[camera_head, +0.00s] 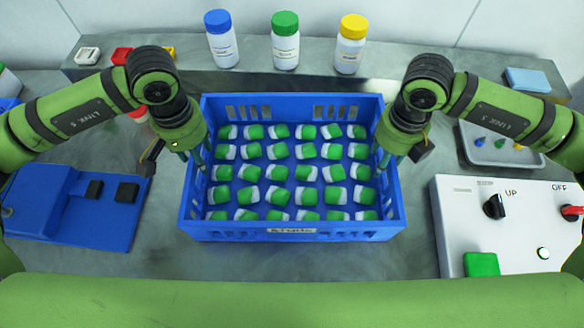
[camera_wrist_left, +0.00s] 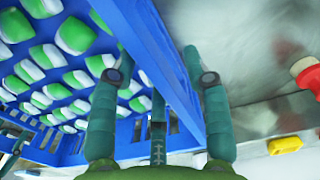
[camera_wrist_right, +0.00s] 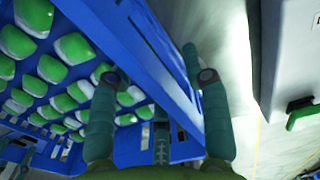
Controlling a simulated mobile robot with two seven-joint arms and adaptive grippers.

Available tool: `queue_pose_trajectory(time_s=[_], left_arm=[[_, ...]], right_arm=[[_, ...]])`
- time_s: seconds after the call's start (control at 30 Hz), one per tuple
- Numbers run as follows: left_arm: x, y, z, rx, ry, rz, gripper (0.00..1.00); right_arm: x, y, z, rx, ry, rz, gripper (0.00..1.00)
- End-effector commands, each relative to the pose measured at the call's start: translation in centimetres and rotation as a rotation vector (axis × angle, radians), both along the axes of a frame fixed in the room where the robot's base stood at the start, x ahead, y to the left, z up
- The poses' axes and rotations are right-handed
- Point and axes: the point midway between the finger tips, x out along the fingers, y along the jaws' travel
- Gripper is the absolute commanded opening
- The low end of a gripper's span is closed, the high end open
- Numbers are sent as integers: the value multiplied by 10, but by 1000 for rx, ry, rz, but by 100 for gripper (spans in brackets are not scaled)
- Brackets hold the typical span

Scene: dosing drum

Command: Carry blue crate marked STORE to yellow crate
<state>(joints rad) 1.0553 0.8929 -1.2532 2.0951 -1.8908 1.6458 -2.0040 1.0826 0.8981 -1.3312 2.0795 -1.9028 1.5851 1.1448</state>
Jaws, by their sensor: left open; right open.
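A blue crate (camera_head: 290,236) stands on the grey bench in front of me, filled with rows of green and white pieces. A small white label on its front wall is too blurred to read surely. My left gripper (camera_head: 190,155) is at the crate's left wall, its open fingers on either side of the rim; the left wrist view shows the wall (camera_wrist_left: 165,60) between them. My right gripper (camera_head: 390,160) is likewise open astride the right wall, which shows between its fingers in the right wrist view (camera_wrist_right: 160,60). No yellow crate is in view.
Blue, green (camera_head: 285,40) and yellow-capped bottles stand on a ledge behind the crate. A control box (camera_head: 500,215) with UP and OFF markings stands at right, a grey tray (camera_head: 515,155) behind it. A blue folder-like panel (camera_head: 70,205) lies at left. Bench before the crate is clear.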

Motion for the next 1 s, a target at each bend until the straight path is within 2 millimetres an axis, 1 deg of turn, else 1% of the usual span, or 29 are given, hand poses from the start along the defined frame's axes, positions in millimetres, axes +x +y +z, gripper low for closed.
queue_pose_trajectory(time_s=[0.1, 0.3, 0.33, 0.37, 0.4, 0.43, 0.47, 0.73, 1.0], left_arm=[[0, 0, -3, -1, -1, -1, 48], [0, 0, -3, -1, -1, -1, 48], [0, 0, -3, -1, -1, -1, 44], [0, 0, -3, -1, -1, -1, 32], [0, 0, -3, -1, -1, -1, 16], [0, 0, -3, -1, -1, -1, 4], [0, 0, -3, -1, -1, -1, 0], [0, 0, -3, 0, -1, -1, 0], [1, -1, 3, -2, -5, 0, 0]], right_arm=[[0, 0, -3, -1, -1, 1, 48], [0, 0, -4, 0, -1, 1, 48], [0, 0, -4, 0, -1, 1, 44], [0, 0, -3, 0, -1, 1, 32], [0, 0, -3, 0, -1, 1, 16], [0, 0, -3, 0, -1, 1, 4], [0, 0, -3, 0, -1, 1, 0], [0, 0, -3, 0, -1, 1, 0], [1, 0, 3, 2, -5, 1, 0]])
